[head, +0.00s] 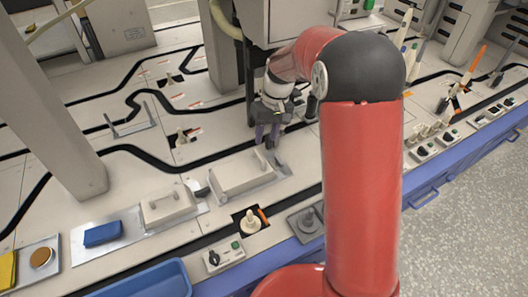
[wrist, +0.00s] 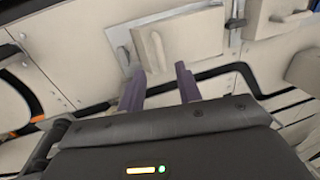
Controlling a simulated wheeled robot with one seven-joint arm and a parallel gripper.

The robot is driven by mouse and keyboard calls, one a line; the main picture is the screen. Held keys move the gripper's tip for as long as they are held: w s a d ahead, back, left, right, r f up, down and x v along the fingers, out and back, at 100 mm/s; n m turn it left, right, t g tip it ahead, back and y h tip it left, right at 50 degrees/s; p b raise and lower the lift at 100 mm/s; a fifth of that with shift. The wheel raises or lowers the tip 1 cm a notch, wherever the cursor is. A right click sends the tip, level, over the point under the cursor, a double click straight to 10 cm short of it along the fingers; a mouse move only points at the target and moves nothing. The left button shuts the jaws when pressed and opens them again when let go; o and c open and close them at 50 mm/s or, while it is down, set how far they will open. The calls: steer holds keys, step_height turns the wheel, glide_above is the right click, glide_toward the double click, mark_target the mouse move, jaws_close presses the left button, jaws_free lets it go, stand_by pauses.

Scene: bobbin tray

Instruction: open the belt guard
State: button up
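A beige box-like cover with a bar handle (head: 242,172), likely the belt guard, sits on a grey plate in the middle of the bench in the head view. It looks shut. In the wrist view a beige cover (wrist: 190,38) lies ahead with a pale handle (wrist: 155,50) along its left part. My gripper (head: 265,141) is just behind the cover in the head view, purple fingers pointing down. In the wrist view my gripper (wrist: 160,69) has its fingers apart, with nothing between them. The handle is just beyond the fingertips; contact cannot be told.
A smaller cover with a handle (head: 168,205) stands to the left, beside a blue block (head: 103,233). A cream bobbin-like part (head: 250,222) and a switch box (head: 223,256) are near the front edge. A blue bin (head: 150,282) is at the front. A grey machine column stands close behind my gripper.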

mark_target(261, 157)
steer(key=f, duration=0.2)
steer(key=a+f, duration=0.1)
steer(key=f, duration=0.1)
steer(key=f+b, duration=0.1)
steer(key=f, duration=0.2)
steer(key=shift+s+a, duration=0.15)
steer(key=shift+s, duration=0.15)
jaws_close()
